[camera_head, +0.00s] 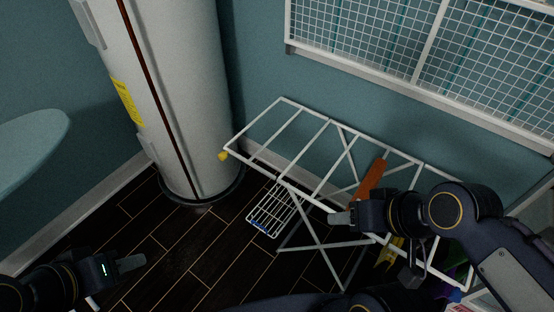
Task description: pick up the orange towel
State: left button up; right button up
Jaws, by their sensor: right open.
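The orange towel (371,178) hangs over a bar of the white drying rack (296,147), right of the picture's middle. Its lower part is hidden behind my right gripper and wrist. My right gripper (342,218) is open, with its fingertips pointing left, just below and left of the towel in the picture. I see no towel between its fingers. My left gripper (130,263) is at the lower left, over the dark floor and far from the towel. Its fingers overlap in this view, so its opening cannot be made out.
A white cylindrical tank (185,90) stands left of the rack. A small wire rack (275,208) is low beneath the drying rack. A white-framed grid window (400,50) is on the wall behind. Yellow and purple items lie at lower right.

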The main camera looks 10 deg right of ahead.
aim_at(372, 179)
jog(key=l+z, duration=0.2)
jog(key=z, duration=0.2)
jog(key=l+z, duration=0.2)
jog(key=z, duration=0.15)
jog(key=l+z, duration=0.15)
jog(key=z, duration=0.25)
jog(key=u, duration=1.35)
jog(key=z, duration=1.35)
jog(key=i+u, duration=0.15)
jog(key=u, duration=0.3)
jog(key=i+l+u, duration=0.1)
jog(key=u, duration=0.4)
jog(key=l, duration=0.1)
